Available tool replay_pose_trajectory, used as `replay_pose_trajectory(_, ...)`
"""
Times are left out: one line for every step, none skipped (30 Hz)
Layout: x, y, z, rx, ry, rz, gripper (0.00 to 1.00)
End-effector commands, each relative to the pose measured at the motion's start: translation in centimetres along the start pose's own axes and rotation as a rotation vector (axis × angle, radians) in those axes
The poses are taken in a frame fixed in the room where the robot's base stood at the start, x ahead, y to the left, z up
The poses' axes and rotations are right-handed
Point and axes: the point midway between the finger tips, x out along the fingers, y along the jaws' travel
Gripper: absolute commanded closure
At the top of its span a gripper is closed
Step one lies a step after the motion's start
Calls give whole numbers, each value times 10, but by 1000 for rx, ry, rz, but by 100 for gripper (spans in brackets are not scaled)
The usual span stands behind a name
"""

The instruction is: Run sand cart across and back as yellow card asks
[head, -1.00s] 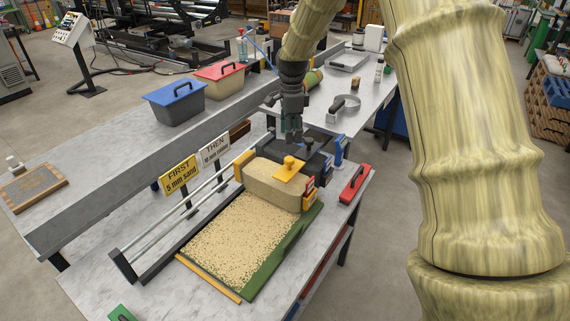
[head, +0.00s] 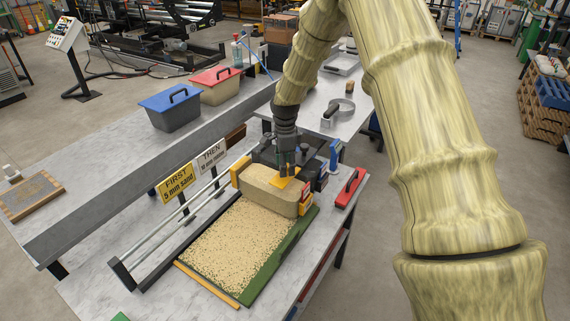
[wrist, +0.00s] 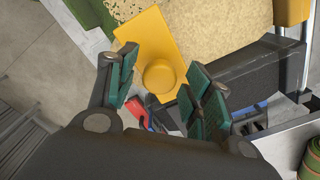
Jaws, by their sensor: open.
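The sand cart (head: 268,190) is a tan, sand-filled block at the far end of the turf strip, with a yellow plate (head: 279,184) on top. The plate carries a round yellow knob (wrist: 160,77). My gripper (head: 287,172) is open and points down over the plate. In the wrist view the knob lies between the spread green finger pads; I cannot tell if they reach down beside it. The yellow card (head: 176,184) reads "FIRST 5 mm sand". A white card (head: 211,158) behind it reads "THEN 10 mm rubber". Speckled sand covers most of the green turf (head: 282,254).
Two pale rails (head: 165,230) run along the left of the turf. A dark box stands behind the cart. A red-handled tool (head: 347,189) lies at right. A blue-lidded bin (head: 170,106) and a red-lidded bin (head: 216,84) stand on the back bench.

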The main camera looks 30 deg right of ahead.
Motion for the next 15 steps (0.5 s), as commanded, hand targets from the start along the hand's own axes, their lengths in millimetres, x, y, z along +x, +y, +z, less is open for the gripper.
replay_pose_trajectory(3,0,0,1,-1,1,49)
replay_pose_trajectory(4,0,0,1,-1,0,49)
replay_pose_trajectory(5,0,0,1,-1,0,49)
replay_pose_trajectory(6,0,0,1,-1,0,49)
replay_pose_trajectory(7,0,0,1,-1,0,49)
replay_pose_trajectory(8,0,0,1,-1,0,49)
replay_pose_trajectory(8,0,0,1,-1,0,49)
replay_pose_trajectory(8,0,0,1,-1,0,49)
replay_pose_trajectory(8,0,0,1,-1,0,49)
replay_pose_trajectory(9,0,-1,1,-1,0,49)
replay_pose_trajectory(8,0,-1,1,-1,0,49)
replay_pose_trajectory(8,0,-1,1,-1,0,49)
replay_pose_trajectory(9,0,-1,1,-1,0,49)
replay_pose_trajectory(8,0,-1,1,-1,0,51)
replay_pose_trajectory(8,0,-1,1,-1,0,58)
